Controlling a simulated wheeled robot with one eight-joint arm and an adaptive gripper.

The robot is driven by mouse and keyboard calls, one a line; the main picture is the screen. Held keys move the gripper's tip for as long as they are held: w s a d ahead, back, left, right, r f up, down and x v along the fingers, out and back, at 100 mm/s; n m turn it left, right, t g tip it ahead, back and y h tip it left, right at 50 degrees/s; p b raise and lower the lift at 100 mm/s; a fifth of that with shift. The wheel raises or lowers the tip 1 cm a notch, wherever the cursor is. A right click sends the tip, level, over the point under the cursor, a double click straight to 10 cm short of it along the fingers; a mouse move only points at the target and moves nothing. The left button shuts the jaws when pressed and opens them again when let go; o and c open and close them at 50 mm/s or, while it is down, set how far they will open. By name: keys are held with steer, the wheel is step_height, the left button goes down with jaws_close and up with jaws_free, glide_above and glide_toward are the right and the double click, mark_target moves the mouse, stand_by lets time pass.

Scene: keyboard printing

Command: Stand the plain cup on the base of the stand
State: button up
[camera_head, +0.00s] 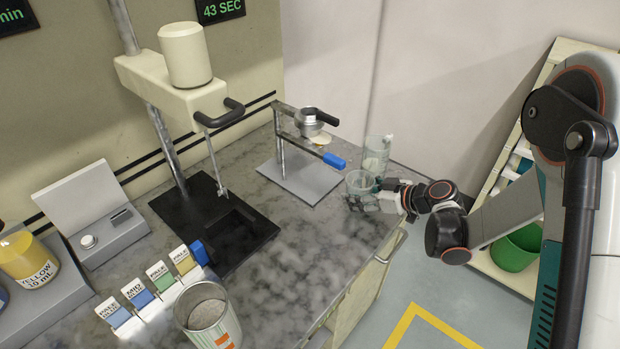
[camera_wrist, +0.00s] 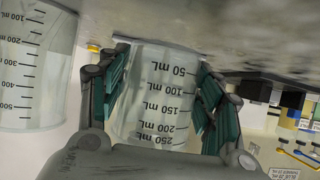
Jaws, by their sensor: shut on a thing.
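My gripper (camera_head: 372,194) is shut around a clear cup (camera_head: 359,182) at the right end of the counter. In the wrist view the dark green finger pads of my gripper (camera_wrist: 160,95) press both sides of this cup (camera_wrist: 150,100). It bears black marks from 50 to 250 mL; no cup without marks is clear to me. Whether its bottom touches the counter I cannot tell. The stand (camera_head: 281,150) has a bare, flat grey base (camera_head: 305,184), left of the cup. Its post carries a metal holder (camera_head: 308,123) and a blue-ended lever above the base.
A larger clear measuring beaker (camera_head: 377,150) stands just behind the held cup; it also shows in the wrist view (camera_wrist: 38,75). A mixer with a black base (camera_head: 190,215) is left of the stand. A striped tub (camera_head: 208,318) stands at front. The counter before the stand is clear.

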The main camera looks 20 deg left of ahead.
steer(key=b, duration=0.2)
glide_above(310, 179)
steer(key=s+d, duration=0.2)
steer(key=d, duration=0.2)
steer(key=shift+w+a, duration=0.2)
steer(key=shift+w, duration=0.05)
steer(key=a, duration=0.2)
steer(key=w+a+b, duration=0.1)
steer(key=shift+w+a+f, duration=0.1)
steer(key=shift+w+a, duration=0.1)
steer(key=shift+a, duration=0.15)
steer(key=shift+f+b, duration=0.4)
steer(key=shift+f, duration=0.2)
steer(key=shift+f, duration=0.1)
steer(key=shift+f, duration=0.15)
steer(key=o, duration=1.6)
steer(key=shift+c, duration=0.2)
